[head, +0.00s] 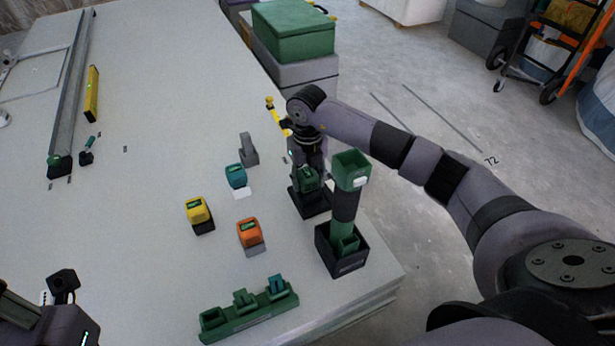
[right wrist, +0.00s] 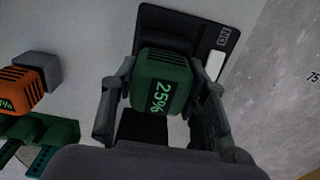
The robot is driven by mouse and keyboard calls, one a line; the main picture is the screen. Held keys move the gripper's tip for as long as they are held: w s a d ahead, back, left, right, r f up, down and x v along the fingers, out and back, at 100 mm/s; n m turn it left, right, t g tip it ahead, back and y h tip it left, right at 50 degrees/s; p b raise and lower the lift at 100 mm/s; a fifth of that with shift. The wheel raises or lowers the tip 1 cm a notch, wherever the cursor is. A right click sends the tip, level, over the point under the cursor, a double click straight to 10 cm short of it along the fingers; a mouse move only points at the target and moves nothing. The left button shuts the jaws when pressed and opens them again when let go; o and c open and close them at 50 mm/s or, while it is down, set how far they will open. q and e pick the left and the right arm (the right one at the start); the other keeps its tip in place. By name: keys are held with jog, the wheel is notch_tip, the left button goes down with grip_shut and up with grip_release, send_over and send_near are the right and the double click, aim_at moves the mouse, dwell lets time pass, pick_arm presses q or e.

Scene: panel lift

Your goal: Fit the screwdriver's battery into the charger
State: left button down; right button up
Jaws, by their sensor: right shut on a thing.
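My right gripper (head: 306,166) is shut on a green battery (head: 308,179) at the table's right side. In the right wrist view the battery (right wrist: 160,82) sits between the two fingers and its display reads 25%. The black charger (head: 312,206) is directly below the battery; its dark plate also shows in the right wrist view (right wrist: 158,22). I cannot tell whether the battery touches it or is seated. The screwdriver (head: 344,207) stands upright in a black box (head: 345,264), its green end up. My left gripper (head: 62,288) is partly in view at the lower left; its jaws are unclear.
Yellow (head: 197,210), teal (head: 236,176) and orange (head: 250,233) batteries stand left of the charger. A green rack (head: 250,315) lies near the front edge. A grey upright piece (head: 248,150) is behind. The table's left middle is clear.

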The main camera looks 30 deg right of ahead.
jog(key=o, duration=1.3)
jog(key=shift+o, duration=0.3)
notch_tip(320, 180, up, 12)
jog(key=shift+r, duration=0.1)
